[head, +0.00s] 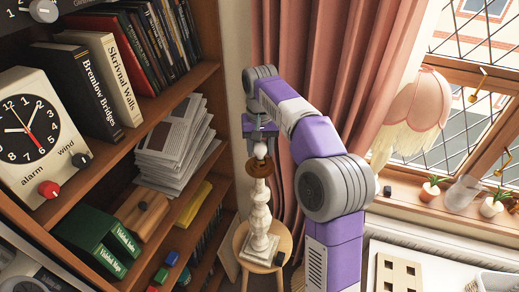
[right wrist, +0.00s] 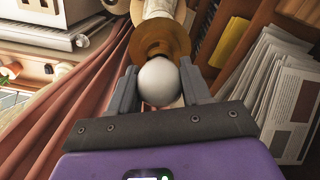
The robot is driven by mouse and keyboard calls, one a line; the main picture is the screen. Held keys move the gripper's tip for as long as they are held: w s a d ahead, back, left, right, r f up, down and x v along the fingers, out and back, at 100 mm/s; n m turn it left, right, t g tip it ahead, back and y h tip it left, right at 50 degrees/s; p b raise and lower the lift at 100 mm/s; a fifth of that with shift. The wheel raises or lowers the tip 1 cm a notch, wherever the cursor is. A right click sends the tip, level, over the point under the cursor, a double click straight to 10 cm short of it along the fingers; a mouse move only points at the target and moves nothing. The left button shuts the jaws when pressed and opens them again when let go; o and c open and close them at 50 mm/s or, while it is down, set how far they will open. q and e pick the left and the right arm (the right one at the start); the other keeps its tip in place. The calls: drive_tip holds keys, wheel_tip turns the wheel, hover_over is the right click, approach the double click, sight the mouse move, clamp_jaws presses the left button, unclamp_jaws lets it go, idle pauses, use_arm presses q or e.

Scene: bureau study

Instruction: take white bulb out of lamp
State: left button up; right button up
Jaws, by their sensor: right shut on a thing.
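The lamp (head: 260,222) has a pale turned column and a brown-gold collar (head: 259,168) at its top. It stands upright on a small round wooden stool (head: 243,268). The round white bulb (head: 260,151) is at the top of the lamp. My right gripper (head: 261,141) comes down over it from above. In the right wrist view the bulb (right wrist: 159,82) is between the two fingers, which are shut on it, with the lamp's collar (right wrist: 160,38) just beyond. The bulb's lower end is hidden, so I cannot tell whether it sits in the socket. My left gripper is out of view.
A wooden bookshelf (head: 178,88) with books and a paper stack (head: 178,145) stands close on the left. Pink curtains (head: 345,50) hang behind my right arm. A fringed pink lampshade (head: 414,105) is by the window, above a sill with small pots (head: 492,205).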

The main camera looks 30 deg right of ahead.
drive_tip(key=shift+n, duration=0.5)
drive_tip(key=shift+p, duration=0.3)
drive_tip(key=shift+n+p, duration=0.3)
drive_tip(key=shift+n, duration=0.5)
drive_tip(key=shift+n, duration=0.8)
drive_tip(key=shift+r, duration=1.5)
